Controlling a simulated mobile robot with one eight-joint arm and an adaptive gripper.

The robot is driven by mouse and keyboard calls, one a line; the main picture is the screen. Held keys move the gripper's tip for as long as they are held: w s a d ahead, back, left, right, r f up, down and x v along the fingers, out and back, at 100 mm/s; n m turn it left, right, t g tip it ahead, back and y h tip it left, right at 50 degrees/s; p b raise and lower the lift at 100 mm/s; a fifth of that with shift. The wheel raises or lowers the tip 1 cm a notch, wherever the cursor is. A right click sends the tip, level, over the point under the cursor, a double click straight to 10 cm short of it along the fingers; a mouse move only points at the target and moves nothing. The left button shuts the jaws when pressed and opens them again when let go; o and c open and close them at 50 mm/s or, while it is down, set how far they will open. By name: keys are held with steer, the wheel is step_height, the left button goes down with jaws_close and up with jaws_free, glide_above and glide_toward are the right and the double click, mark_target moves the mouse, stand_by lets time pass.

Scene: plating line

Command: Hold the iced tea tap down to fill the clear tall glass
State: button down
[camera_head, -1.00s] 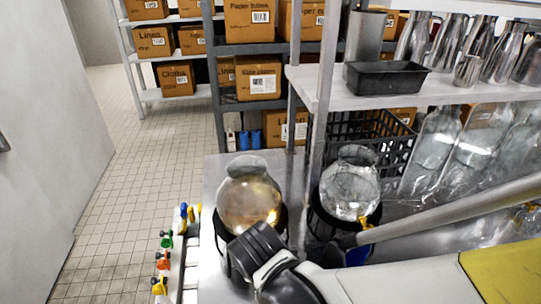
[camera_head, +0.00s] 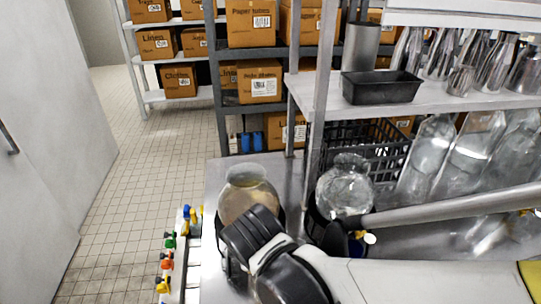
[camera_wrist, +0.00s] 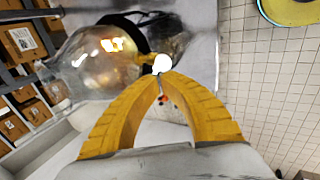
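A round glass jar of amber drink (camera_head: 247,196), seemingly the iced tea, stands on the steel counter (camera_head: 222,172), partly hidden behind my dark wrist. In the wrist view the jar (camera_wrist: 95,62) lies on its side in the picture, with a yellow tap (camera_wrist: 148,58) ending in a white round knob (camera_wrist: 162,64). My gripper (camera_wrist: 161,74) has its two yellow curved fingers drawn together at the tips, right at the knob. The tips look touching or nearly so, with nothing clearly gripped between them. My fingers are hidden in the head view. I cannot make out the clear tall glass.
A second jar of clear liquid (camera_head: 345,188) stands to the right, its tap beside my arm. A black crate (camera_head: 375,138) and several clear bottles (camera_head: 432,150) are behind it. A shelf (camera_head: 440,92) overhangs the counter.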

step_height(320, 180, up, 7)
steer(key=s+p, duration=0.1)
steer(key=shift+d+f, duration=0.1)
steer(key=shift+f, duration=0.05)
stand_by(0.4)
steer(key=s+d+f+m+b, duration=0.1)
steer(key=d+f+m+b, duration=0.4)
steer(key=d+m+b, duration=0.2)
steer(key=s+d+f+m+t+b, duration=0.1)
steer(key=d+f+m+b, duration=0.5)
steer(key=d, duration=0.4)
steer(key=s+d+f+m+h+b, duration=0.1)
steer(key=d+f+m+b, duration=0.5)
steer(key=d+m+b, duration=0.1)
steer(key=shift+d+f+m+t+b, duration=0.35)
steer(key=shift+d+b, duration=0.3)
steer(key=shift+d, duration=0.25)
steer(key=shift+r, duration=0.1)
